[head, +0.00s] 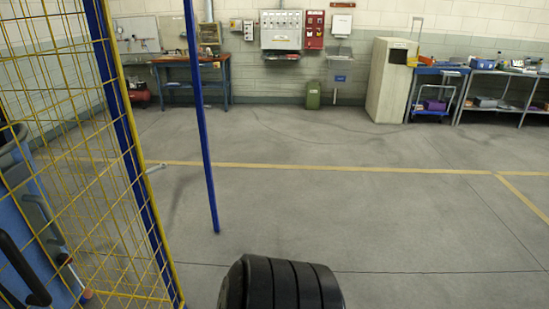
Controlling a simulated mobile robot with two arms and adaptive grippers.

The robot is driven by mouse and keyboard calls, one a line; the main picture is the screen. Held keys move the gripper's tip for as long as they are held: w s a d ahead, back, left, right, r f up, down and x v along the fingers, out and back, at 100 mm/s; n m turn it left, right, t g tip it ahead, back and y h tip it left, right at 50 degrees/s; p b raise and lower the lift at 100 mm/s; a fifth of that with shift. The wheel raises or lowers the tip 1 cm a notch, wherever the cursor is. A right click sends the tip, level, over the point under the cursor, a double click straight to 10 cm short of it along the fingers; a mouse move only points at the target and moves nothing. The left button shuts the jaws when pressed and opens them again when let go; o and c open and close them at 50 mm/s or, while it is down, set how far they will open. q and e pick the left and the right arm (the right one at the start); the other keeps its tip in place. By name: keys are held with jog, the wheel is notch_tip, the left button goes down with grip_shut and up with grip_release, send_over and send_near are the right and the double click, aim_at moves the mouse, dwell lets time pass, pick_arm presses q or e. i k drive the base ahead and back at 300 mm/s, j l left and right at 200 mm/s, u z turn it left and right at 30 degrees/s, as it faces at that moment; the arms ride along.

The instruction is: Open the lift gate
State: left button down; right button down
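A yellow wire mesh panel (72,150) fills the left side of the head view. It looks like the lift gate. Its near upright has a yellow edge and a blue post (137,160) alongside. A small pale metal bar (155,169) sticks out to the right of this upright, about halfway up. A separate thin blue pole (203,130) stands to the right, with open floor between it and the mesh panel. I cannot tell whether the pole belongs to the gate. Neither of my grippers can be made out in this view.
Behind the mesh at lower left are blue panels (30,205) and dark handles. A workbench (190,60), a green bin (313,95), a tall pale cabinet (391,80) and a laden table (505,72) line the back wall.

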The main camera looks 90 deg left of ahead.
aim_at(41, 297)
jog(key=u, duration=4.1)
jog(key=k+l+z, duration=0.1)
